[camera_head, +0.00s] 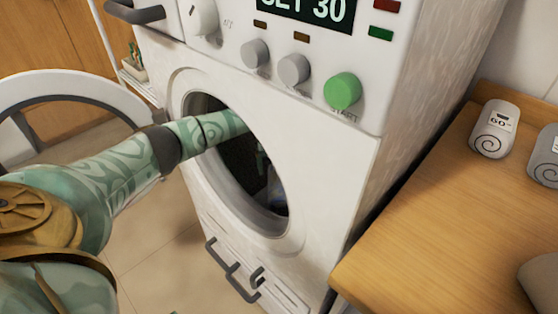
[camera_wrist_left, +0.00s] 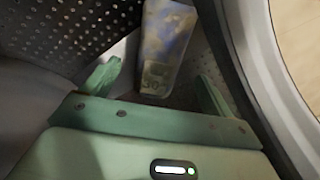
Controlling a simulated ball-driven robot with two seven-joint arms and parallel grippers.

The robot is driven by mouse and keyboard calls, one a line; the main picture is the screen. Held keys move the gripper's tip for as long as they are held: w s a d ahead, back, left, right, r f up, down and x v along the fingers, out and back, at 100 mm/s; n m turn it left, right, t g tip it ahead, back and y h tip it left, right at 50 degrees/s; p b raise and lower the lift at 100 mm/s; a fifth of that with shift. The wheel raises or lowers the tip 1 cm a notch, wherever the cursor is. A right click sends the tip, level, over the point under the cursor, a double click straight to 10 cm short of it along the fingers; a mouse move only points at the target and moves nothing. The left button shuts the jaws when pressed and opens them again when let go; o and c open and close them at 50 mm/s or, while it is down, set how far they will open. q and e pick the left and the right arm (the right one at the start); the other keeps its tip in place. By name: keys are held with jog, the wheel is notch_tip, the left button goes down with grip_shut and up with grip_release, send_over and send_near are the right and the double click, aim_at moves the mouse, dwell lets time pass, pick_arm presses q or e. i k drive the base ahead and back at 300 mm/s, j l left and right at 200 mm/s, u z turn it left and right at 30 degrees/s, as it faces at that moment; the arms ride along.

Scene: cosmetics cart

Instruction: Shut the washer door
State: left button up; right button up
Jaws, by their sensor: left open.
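The white washer (camera_head: 335,160) stands in the middle of the head view with its round opening uncovered. Its round door (camera_head: 85,85) is swung wide open to the left, a white ring with a grey inner rim. My left arm reaches through the opening into the drum, so the left gripper is mostly hidden in the head view. In the left wrist view the left gripper (camera_wrist_left: 158,84) is open, with its two fingers apart inside the perforated drum (camera_wrist_left: 75,30). My right gripper is not in view.
A wooden counter (camera_head: 450,215) stands to the right, with white and grey rounded items (camera_head: 494,128) on it. The washer panel has knobs, a green START button (camera_head: 342,91) and a display reading SET 30 (camera_head: 305,10). Tiled floor shows below the door.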

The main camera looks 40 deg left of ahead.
aim_at(20, 91)
jog(key=k, duration=1)
